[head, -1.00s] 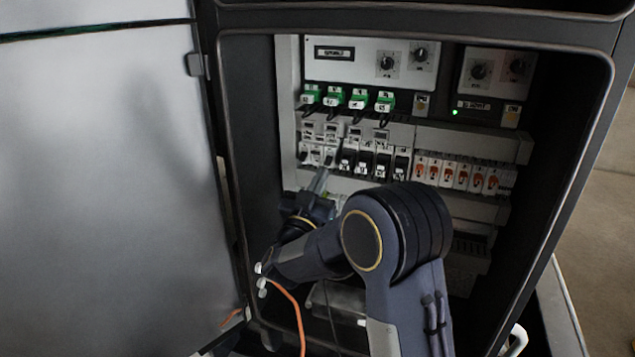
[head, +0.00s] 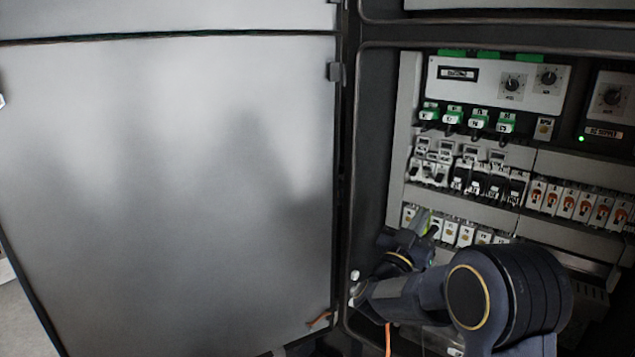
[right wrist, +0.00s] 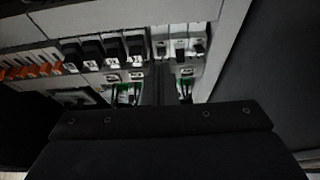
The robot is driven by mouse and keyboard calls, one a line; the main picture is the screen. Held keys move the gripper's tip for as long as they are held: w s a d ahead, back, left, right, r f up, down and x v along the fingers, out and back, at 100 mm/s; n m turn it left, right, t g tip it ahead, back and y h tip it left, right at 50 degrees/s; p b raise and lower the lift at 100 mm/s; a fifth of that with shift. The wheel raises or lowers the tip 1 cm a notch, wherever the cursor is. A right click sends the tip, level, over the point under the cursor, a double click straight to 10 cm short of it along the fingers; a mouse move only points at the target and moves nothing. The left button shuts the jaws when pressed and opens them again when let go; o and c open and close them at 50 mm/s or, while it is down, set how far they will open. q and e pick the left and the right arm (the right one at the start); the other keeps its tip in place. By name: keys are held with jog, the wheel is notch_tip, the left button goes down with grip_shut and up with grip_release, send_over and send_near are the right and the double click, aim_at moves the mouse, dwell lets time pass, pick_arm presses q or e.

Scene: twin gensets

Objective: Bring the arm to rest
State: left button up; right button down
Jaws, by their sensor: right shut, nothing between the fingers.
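My right arm reaches into the open cabinet from below in the head view. Its right gripper (head: 424,224) is small there, at the left end of a lower row of white modules (head: 466,234), partly hiding them. The gripper is shut with nothing in it. Whether it touches the modules cannot be told. In the right wrist view its dark closed fingers (right wrist: 161,84) stand in front of the breakers (right wrist: 112,48), with the panel appearing upside down. My left gripper is not in view.
A large grey door (head: 170,190) stands open at the left. Black breakers (head: 490,184), orange-marked switches (head: 583,204) and green plugs (head: 479,119) fill the panel above my gripper. An orange cable (head: 388,338) hangs near the cabinet's lower edge.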

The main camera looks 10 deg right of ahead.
jog(key=s+a+f+n+g+y, duration=0.3)
jog(key=s+a+f+y, duration=0.3)
jog(key=s, duration=0.6)
jog(key=s+a+f+n+g+y, duration=0.2)
jog(key=s+a+f+g+y, duration=0.15)
jog(key=s+y, duration=0.65)
jog(key=s+a+f+n+g+y, duration=0.3)
jog(key=s+a+f+y, duration=0.2)
jog(key=s, duration=0.9)
notch_tip(320, 180, up, 18)
jog(key=p, duration=1.7)
jog(key=shift+w, duration=0.45)
jog(key=shift+a+f, duration=0.1)
